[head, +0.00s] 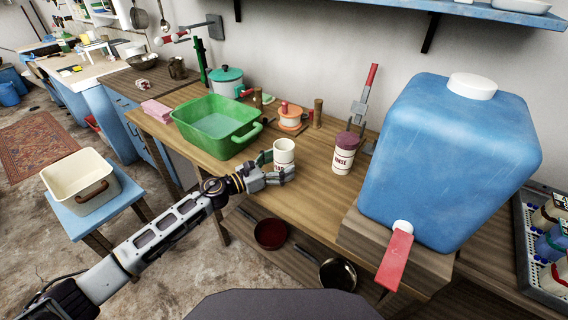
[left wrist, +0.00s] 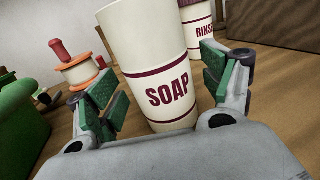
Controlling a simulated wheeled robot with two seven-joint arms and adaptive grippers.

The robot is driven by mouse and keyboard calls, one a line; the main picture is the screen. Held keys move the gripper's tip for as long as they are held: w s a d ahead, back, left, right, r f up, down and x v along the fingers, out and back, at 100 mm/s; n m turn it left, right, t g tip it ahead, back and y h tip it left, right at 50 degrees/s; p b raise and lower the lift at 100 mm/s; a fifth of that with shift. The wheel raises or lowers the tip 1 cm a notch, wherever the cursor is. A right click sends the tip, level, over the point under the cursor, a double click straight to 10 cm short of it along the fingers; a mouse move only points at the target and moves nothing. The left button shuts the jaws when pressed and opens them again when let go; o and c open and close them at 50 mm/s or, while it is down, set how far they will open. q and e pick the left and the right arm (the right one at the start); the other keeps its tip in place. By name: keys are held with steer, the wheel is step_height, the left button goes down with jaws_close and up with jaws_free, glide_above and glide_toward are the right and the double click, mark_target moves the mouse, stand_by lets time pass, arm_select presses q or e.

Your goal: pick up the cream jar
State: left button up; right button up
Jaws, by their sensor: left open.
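The cream jar (head: 284,152) stands upright on the wooden bench and looks open at the top. In the left wrist view the jar (left wrist: 160,60) has maroon bands and the word SOAP. My left gripper (head: 277,166) is open, with one finger on either side of the jar's lower part. In the left wrist view the green-padded fingers flank the jar, with a gap at the left finger; I cannot tell whether the right one touches. My right gripper is not in view.
A second cream jar marked RINSE, with a maroon lid (head: 347,142), stands close behind to the right. A green basin (head: 215,135) and an orange-and-white spool (head: 291,118) stand to the left and behind. A big blue water tank (head: 450,150) fills the right.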

arm_select(q)
steer(key=shift+x, duration=1)
steer(key=c, duration=1.2)
